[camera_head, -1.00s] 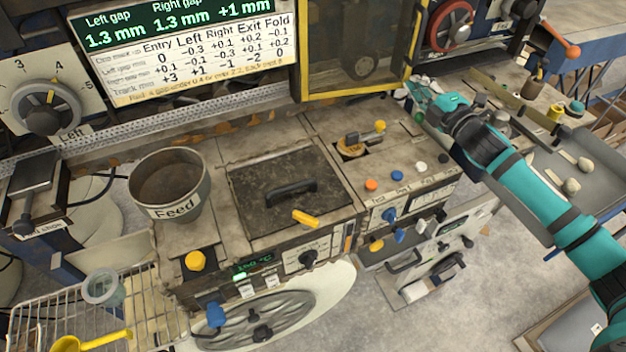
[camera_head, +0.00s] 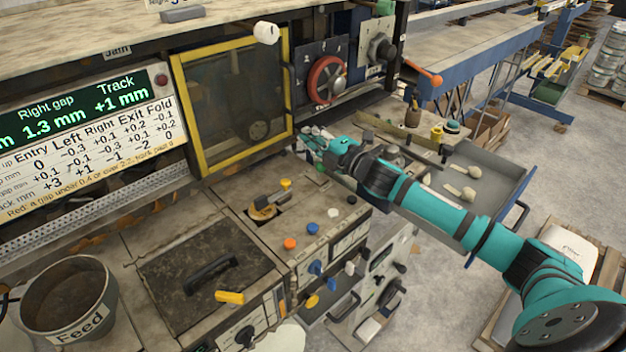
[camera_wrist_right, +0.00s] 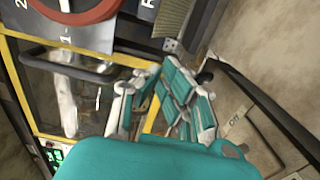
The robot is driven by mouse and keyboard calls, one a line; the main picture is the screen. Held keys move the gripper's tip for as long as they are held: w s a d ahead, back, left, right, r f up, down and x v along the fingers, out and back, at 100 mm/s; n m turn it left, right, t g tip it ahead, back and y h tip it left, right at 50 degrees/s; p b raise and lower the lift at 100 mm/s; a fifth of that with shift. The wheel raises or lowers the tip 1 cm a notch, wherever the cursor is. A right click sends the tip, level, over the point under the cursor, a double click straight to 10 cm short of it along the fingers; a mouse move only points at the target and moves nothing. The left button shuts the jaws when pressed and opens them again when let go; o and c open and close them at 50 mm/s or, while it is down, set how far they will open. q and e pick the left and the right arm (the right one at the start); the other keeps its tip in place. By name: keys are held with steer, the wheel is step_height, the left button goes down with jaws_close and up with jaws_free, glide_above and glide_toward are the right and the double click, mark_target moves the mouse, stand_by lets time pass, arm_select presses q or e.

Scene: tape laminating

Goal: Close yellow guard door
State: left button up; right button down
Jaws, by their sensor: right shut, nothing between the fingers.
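The yellow guard door (camera_head: 190,118) is a yellow frame around a dark see-through pane, on the machine front right of the green display. It looks about flush with the front, but I cannot tell whether it is fully closed. My right gripper (camera_head: 309,141) is by the door's lower right corner, fingers together and empty. In the right wrist view the fingers (camera_wrist_right: 160,98) overlap the door's yellow edge (camera_wrist_right: 75,42); whether they touch it is unclear. A dark bar handle (camera_wrist_right: 68,66) crosses the pane there. My left gripper is out of view.
A red handwheel (camera_head: 327,80) is right of the door. A selector lever (camera_head: 264,207) and several coloured knobs stand on the bench below. An open grey drawer (camera_head: 478,178) lies beneath my right arm. The feed pot (camera_head: 68,300) is at lower left.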

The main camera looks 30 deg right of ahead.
steer(key=v, duration=1)
steer(key=shift+a+f, duration=0.1)
steer(key=shift+v, duration=0.9)
